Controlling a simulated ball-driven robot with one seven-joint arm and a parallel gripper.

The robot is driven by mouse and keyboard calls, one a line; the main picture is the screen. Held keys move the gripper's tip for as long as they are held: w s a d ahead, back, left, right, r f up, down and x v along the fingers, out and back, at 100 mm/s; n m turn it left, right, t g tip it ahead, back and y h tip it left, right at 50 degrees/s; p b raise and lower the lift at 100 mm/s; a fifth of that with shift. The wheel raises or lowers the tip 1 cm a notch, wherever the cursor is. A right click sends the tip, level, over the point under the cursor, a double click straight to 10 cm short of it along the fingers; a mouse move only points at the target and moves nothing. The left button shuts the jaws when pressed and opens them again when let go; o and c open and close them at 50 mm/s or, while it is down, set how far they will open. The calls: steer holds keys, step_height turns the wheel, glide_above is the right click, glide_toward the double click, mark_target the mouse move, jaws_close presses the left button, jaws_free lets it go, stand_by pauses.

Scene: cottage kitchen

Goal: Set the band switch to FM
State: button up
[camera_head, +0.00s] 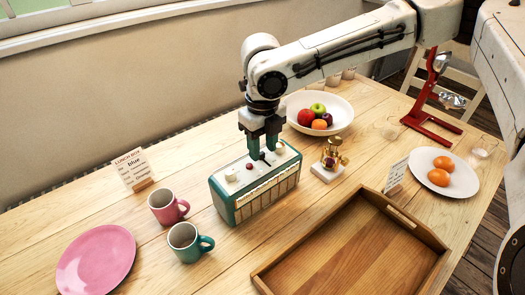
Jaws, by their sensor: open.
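A teal radio (222,203) with a cream top and a pale front panel stands upright on the wooden table. Its top carries a cream knob (231,175) at the left, a small dark red knob (249,167), and another light knob (280,149) at the right. My gripper (262,152) points down over the middle of the radio's top, its dark fingers apart and nothing clearly held. The fingertips are at or just above a small dark part there. I cannot tell whether they touch it. The band switch, its position and any FM marking are too small or hidden to make out.
A pink mug (165,208) and a teal mug (184,243) stand left of the radio, near a pink plate (96,258). A brass burner-like object (331,160) stands close at right. A wooden tray (345,250) lies in front; a fruit bowl (343,113) stands behind.

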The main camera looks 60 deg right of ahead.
steer(key=shift+f, duration=0.7)
steer(key=shift+c, duration=0.3)
jaws_close()
